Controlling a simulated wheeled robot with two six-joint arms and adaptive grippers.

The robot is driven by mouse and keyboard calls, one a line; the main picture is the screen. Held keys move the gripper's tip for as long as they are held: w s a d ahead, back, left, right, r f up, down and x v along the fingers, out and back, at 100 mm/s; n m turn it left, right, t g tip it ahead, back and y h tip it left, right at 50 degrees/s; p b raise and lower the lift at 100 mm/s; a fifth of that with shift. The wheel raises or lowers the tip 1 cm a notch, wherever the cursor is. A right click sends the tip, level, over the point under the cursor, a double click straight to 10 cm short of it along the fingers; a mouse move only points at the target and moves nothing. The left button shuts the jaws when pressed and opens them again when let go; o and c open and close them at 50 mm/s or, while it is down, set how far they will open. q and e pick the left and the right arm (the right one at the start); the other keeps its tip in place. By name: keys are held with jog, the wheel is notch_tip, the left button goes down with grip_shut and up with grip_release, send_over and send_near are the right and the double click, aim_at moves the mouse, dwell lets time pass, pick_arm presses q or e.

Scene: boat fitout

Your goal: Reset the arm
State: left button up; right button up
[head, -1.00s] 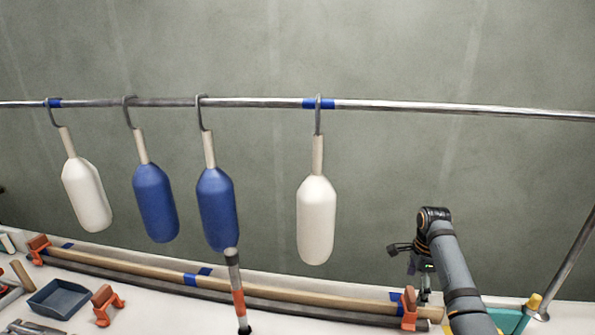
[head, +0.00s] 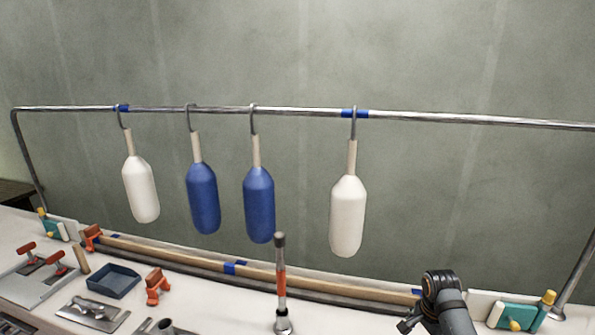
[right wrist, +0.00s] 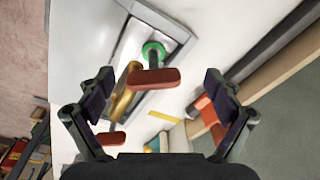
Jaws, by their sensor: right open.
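My right arm comes in at the lower right of the head view, with the dark right gripper (head: 406,325) partly cut off by the bottom edge. In the right wrist view the right gripper (right wrist: 158,88) has its two fingers spread wide apart, with nothing held between them. Beyond the fingers lie a red-handled tool (right wrist: 155,79) and a brass-coloured part (right wrist: 125,92) on the bench. My left gripper does not show in any view.
White fenders (head: 347,215) and blue fenders (head: 203,195) hang by hooks from a metal rail (head: 290,112). Below, a wooden bar (head: 180,254) lies along the bench beside orange clamps (head: 157,287). A blue tray (head: 113,282) and an upright banded post (head: 281,283) stand nearby.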

jog(key=s+a+f+n, duration=0.1)
jog(key=s+a+n, duration=0.1)
jog(key=s, duration=0.1)
jog(key=s+a+f+n, duration=0.1)
jog(key=s+f+n, duration=0.1)
jog(key=s+n, duration=0.1)
jog(key=s+a+f+n+t, duration=0.1)
jog(key=s+a+f+n, duration=0.1)
jog(key=s, duration=0.3)
jog(key=shift+s+a+n, duration=0.15)
jog(key=shift+a+n, duration=0.15)
jog(key=shift+n, duration=0.1)
jog(key=s+a+r+n+t, duration=0.1)
jog(key=s+a+r+n, duration=0.1)
jog(key=s+n, duration=0.3)
jog(key=s+a+r+n+t, duration=0.1)
jog(key=s+a+r+n, duration=0.15)
jog(key=s, duration=0.55)
jog(key=s+d+f+g, duration=0.1)
jog(key=d+f, duration=0.1)
jog(key=f, duration=1.3)
jog(key=s+d+f+g, duration=0.1)
jog(key=s+f, duration=0.1)
jog(key=f, duration=1.2)
jog(key=s+d+f, duration=0.1)
jog(key=s+f, duration=1.3)
jog(key=s, duration=0.3)
jog(key=shift+d+f+g, duration=0.2)
jog(key=shift+g, duration=0.1)
